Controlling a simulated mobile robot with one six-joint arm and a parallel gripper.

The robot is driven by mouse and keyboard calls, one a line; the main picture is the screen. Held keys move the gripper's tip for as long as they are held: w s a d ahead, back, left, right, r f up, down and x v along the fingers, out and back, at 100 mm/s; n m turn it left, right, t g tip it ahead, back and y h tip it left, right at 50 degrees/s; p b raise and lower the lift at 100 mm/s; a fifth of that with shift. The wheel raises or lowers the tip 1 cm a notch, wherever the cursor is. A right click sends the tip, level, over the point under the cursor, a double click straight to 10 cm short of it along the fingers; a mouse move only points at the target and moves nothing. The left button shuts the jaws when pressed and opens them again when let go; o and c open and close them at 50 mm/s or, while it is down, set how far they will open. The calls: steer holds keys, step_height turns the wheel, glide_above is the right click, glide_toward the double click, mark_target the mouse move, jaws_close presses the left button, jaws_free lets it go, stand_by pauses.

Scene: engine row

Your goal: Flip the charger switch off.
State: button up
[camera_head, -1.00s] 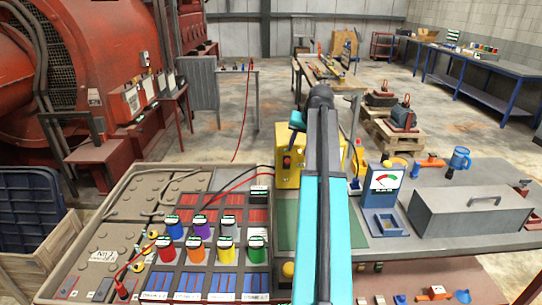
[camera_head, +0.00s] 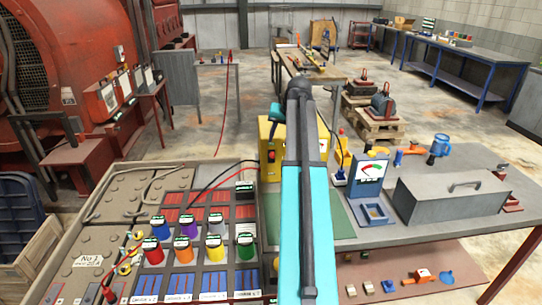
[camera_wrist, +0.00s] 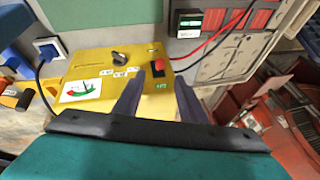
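The charger is a yellow box (camera_head: 268,170) at the back edge of the bench, partly hidden behind my arm. A red switch (camera_head: 271,156) shows on its face. I cannot tell which way the switch is set. My gripper (camera_wrist: 160,80) is open and empty, its two dark fingers pointing at the panel on either side of the switch's line. I cannot tell if they touch it.
Red and black leads (camera_head: 225,172) run from the charger's left over a battery tray (camera_head: 80,245). Several coloured, capped cups stand there, including a red one (camera_head: 153,252). A blue-framed meter (camera_head: 369,173) and a grey lidded box (camera_head: 450,203) stand to the right.

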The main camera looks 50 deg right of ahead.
mark_target(272, 155)
steer(key=shift+p+x, duration=1.65)
steer(key=shift+x, duration=4.3)
